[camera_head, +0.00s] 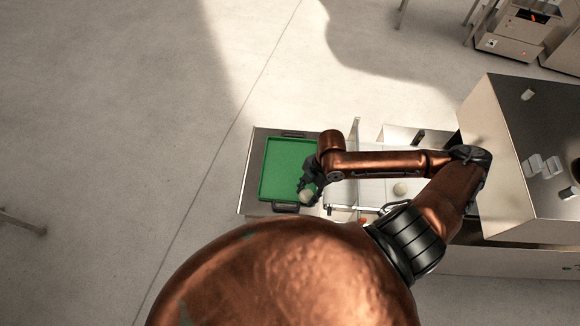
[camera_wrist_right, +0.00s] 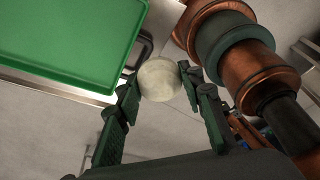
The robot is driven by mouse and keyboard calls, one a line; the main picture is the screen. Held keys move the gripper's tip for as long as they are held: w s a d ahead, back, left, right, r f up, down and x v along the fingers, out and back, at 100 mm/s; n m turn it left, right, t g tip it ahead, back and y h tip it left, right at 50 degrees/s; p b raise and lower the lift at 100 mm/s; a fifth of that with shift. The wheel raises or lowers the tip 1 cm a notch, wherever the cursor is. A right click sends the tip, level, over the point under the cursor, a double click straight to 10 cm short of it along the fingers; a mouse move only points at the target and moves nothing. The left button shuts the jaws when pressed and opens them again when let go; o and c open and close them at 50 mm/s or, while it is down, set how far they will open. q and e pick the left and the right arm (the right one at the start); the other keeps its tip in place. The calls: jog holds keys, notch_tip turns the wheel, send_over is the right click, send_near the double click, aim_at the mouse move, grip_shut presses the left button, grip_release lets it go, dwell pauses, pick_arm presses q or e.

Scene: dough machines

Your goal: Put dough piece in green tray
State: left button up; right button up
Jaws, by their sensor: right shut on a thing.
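The green tray (camera_head: 285,165) lies on a metal table beside the machine in the head view. In the right wrist view the tray (camera_wrist_right: 75,40) fills the upper left. My right gripper (camera_head: 307,190) is at the tray's right front corner. In the right wrist view its two fingers (camera_wrist_right: 158,85) are shut on a round pale dough piece (camera_wrist_right: 159,79). The dough piece (camera_head: 306,196) also shows in the head view, near the tray's edge; its exact height above it is unclear. My left gripper is not in view.
A second pale dough piece (camera_head: 400,188) lies on the white belt to the right, below my right arm. The metal machine housing (camera_head: 500,150) stands farther right. Open floor lies left of the table.

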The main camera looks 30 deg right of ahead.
jog(key=shift+s, duration=0.3)
jog(key=w+f+p, duration=0.2)
jog(key=w+f, duration=0.2)
jog(key=w, duration=0.5)
send_over(286, 186)
jog(key=d, duration=0.1)
jog(key=f, duration=0.3)
jog(key=s+f, duration=0.1)
jog(key=f, duration=0.1)
jog(key=shift+w+f+p, duration=0.35)
jog(key=shift+w+f, duration=0.1)
notch_tip(286, 186, down, 3)
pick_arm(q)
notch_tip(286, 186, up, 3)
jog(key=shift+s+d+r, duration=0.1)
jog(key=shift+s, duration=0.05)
pick_arm(e)
jog(key=shift+f, duration=0.1)
